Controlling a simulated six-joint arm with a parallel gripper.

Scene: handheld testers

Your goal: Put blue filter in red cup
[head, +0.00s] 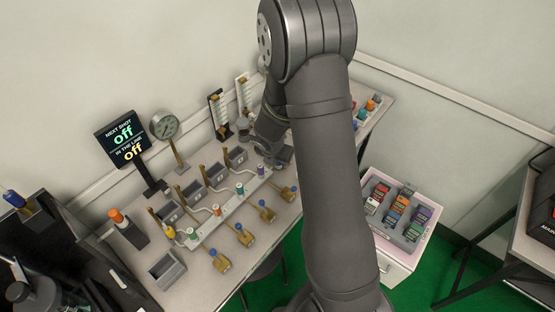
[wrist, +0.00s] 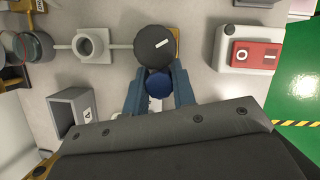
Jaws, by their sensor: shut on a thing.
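My gripper (wrist: 159,88) has its two blue-grey fingers closed around a small dark blue round piece (wrist: 157,84) in the wrist view. I cannot tell if this piece is the blue filter. A black round knob (wrist: 153,46) with a white mark lies just beyond the fingertips. In the head view my gripper (head: 281,154) is over the far part of the bench, and my arm hides part of that area. I cannot make out a red cup for certain in either view.
The bench (head: 222,272) carries brass fittings with blue knobs (head: 267,211), grey boxes, a gauge (head: 164,125) and a dark display (head: 122,138). A pale tray (head: 367,234) of coloured blocks stands at the right. A red switch panel (wrist: 256,56) shows in the wrist view.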

